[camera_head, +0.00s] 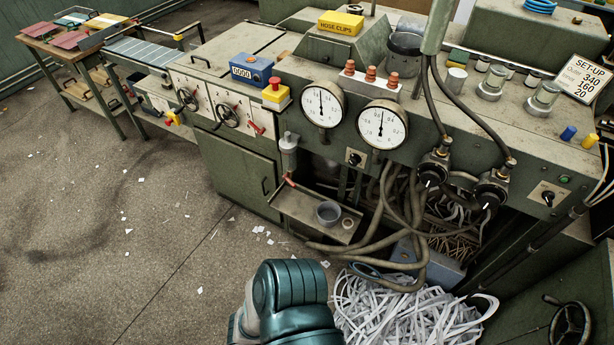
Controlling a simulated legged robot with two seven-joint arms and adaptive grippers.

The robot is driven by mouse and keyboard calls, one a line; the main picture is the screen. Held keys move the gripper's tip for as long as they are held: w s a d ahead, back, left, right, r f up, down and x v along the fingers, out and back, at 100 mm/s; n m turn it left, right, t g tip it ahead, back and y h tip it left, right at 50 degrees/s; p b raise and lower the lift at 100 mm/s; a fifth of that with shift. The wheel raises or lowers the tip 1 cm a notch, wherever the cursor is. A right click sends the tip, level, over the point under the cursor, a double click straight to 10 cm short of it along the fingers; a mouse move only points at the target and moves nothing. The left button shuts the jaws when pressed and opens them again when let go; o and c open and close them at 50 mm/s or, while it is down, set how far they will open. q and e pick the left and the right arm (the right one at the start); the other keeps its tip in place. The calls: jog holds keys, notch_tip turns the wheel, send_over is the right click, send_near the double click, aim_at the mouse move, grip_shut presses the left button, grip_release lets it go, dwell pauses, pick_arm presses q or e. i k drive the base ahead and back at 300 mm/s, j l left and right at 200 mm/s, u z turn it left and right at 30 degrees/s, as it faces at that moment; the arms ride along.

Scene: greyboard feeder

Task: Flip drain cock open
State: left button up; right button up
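A grey cylindrical filter bowl (288,153) hangs on the front of the green machine, below the left gauge. A small red lever (289,182), which looks like the drain cock's handle, sits under it and slants down to the right. Whether the cock is open or closed is too small to tell. A grey shelf tray (300,215) lies below the lever. No gripper fingers show.
A grey cup (328,213) and a small round tin (347,223) stand on the tray. Brown hoses (385,215) hang to the right. Shredded paper (400,315) is piled on the floor below. The floor at left is mostly clear.

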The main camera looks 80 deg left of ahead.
aim_at(285, 178)
jog(key=u, duration=2.75)
